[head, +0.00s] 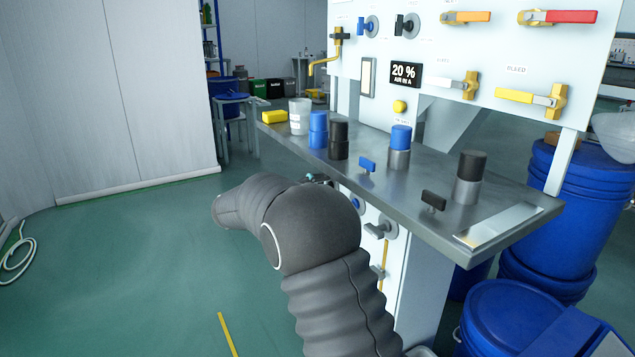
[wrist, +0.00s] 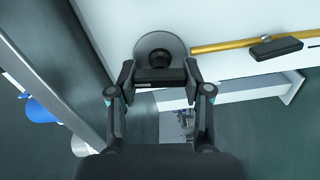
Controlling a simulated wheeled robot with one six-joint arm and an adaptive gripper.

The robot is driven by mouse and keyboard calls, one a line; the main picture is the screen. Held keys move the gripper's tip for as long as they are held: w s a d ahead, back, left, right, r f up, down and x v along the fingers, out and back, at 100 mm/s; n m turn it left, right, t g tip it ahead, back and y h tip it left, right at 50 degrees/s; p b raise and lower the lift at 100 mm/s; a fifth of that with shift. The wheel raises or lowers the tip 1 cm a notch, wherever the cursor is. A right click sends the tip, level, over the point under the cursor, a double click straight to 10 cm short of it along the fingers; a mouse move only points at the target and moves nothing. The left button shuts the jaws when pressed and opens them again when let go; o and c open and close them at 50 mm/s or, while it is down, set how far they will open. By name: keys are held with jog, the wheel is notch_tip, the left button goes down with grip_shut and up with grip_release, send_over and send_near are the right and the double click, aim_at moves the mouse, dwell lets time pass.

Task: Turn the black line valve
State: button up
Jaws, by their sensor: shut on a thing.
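In the wrist view the black line valve is a dark bar handle (wrist: 158,76) in front of a round grey flange (wrist: 179,50) on the pale panel. My gripper (wrist: 160,73) is shut on this handle, one finger at each end. Its fingers hide part of the handle. In the head view my gripper is mostly hidden behind my own grey arm, under the steel shelf. There a round valve (head: 385,229) shows on the lower panel, just right of my arm. I cannot tell the handle's exact angle from the head view.
A blue valve (head: 356,205) sits beside it. A yellow pipe (wrist: 225,46) with another dark handle (wrist: 277,47) runs close by. The steel shelf (head: 395,205) overhangs the lower panel. Blue barrels (head: 575,210) stand right; open green floor (head: 130,260) lies left.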

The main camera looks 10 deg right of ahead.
jog(key=shift+n+p, duration=0.5)
jog(key=shift+n, duration=0.3)
jog(key=shift+f, duration=0.1)
jog(key=o, duration=1.2)
jog(key=v, duration=1.2)
